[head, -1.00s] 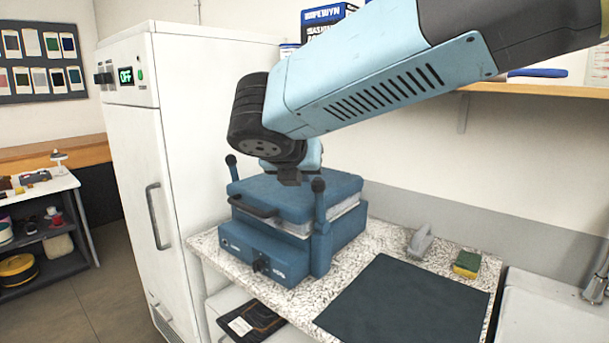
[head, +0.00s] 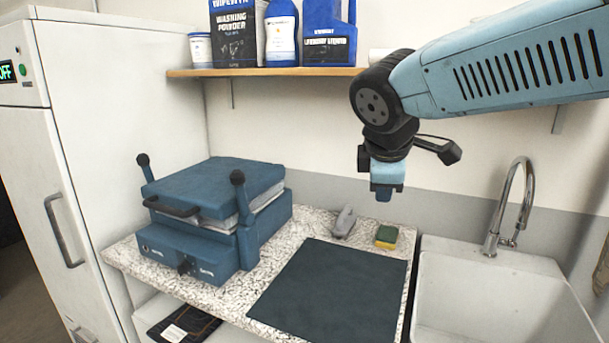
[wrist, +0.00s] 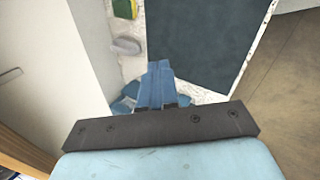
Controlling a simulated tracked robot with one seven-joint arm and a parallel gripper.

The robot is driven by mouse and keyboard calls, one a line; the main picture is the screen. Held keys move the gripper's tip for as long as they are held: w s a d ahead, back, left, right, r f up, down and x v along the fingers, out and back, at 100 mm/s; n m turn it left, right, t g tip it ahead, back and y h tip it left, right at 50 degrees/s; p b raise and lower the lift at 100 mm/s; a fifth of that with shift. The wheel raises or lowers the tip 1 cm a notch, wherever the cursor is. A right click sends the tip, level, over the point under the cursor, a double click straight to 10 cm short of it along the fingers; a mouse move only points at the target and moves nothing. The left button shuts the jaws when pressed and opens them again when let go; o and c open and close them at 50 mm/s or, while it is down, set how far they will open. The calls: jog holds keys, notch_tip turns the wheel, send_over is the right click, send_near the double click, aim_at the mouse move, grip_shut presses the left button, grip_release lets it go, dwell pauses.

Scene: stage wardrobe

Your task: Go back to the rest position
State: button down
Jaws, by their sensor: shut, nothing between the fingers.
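My gripper (head: 384,193) hangs pointing down from my light blue arm, in the air above the counter's back part. Its fingers also show in the wrist view (wrist: 156,75), shut together with nothing between them. It is apart from everything below. The nearest things under it are a yellow-green sponge (head: 386,237) and a grey, handled tool (head: 344,221) on the counter. Both also show near the top of the wrist view, the sponge (wrist: 124,8) beside the grey tool (wrist: 127,46).
A blue press (head: 215,190) with its lid down stands on the speckled counter (head: 125,262). A dark mat (head: 335,290) lies bare in front. A sink (head: 500,290) with a tap (head: 508,205) is at right, a white cabinet (head: 110,130) at left. A shelf (head: 270,72) holds bottles.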

jog(key=s+d+f+m+y, duration=0.1)
jog(key=s+d+f+m, duration=0.3)
jog(key=s+d+m, duration=0.5)
jog(key=shift+s+d+m+g+y, duration=0.3)
jog(key=shift+m+y, duration=0.1)
jog(key=shift+m, duration=2.8)
jog(key=c, duration=1.8)
grip_release()
jog(key=shift+a, duration=0.1)
jog(key=shift+c, duration=0.2)
